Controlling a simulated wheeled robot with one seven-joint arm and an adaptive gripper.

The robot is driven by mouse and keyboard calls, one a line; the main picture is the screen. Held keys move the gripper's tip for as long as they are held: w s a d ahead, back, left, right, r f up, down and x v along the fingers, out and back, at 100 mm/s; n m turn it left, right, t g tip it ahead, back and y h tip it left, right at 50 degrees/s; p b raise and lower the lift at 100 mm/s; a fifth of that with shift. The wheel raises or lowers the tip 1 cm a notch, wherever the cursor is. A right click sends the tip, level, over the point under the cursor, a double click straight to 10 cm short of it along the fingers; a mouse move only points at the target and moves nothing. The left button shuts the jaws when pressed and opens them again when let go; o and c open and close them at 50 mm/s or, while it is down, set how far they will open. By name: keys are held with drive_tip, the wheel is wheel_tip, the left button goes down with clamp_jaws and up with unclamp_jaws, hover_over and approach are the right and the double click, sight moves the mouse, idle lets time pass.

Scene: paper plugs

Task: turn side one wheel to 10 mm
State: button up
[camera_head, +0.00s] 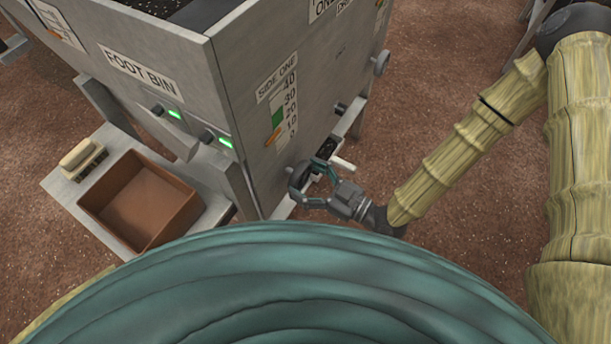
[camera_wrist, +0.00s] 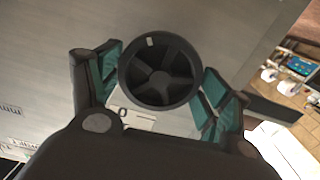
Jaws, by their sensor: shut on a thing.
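The side one wheel (camera_wrist: 160,74) is a dark, spoked handwheel with a pale mark on its upper left rim, seen face-on in the wrist view. In the head view the wheel (camera_head: 297,176) is small and partly hidden at the low end of the side one panel. My gripper (camera_head: 310,178) is shut on the wheel, one teal-padded finger on each side of the rim. The side one scale (camera_head: 283,105) reads 40 down to 10, with a green band. Its orange pointer (camera_head: 275,138) sits near the 10 mark; the exact reading is too small to tell.
The grey machine (camera_head: 240,65) fills the upper middle. A foot bin (camera_head: 150,240) stands on a shelf at left, with a pale block (camera_head: 78,155) behind it. A pale handle (camera_head: 343,163) sticks out near my gripper. Bare floor (camera_head: 440,80) lies right of the machine.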

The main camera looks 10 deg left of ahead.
sight(304, 178)
drive_tip(key=m, duration=0.5)
drive_tip(key=shift+m, duration=0.3)
drive_tip(key=m, duration=0.5)
drive_tip(key=o, duration=1)
drive_tip(key=shift+d, duration=0.1)
drive_tip(key=shift+v, duration=1.9)
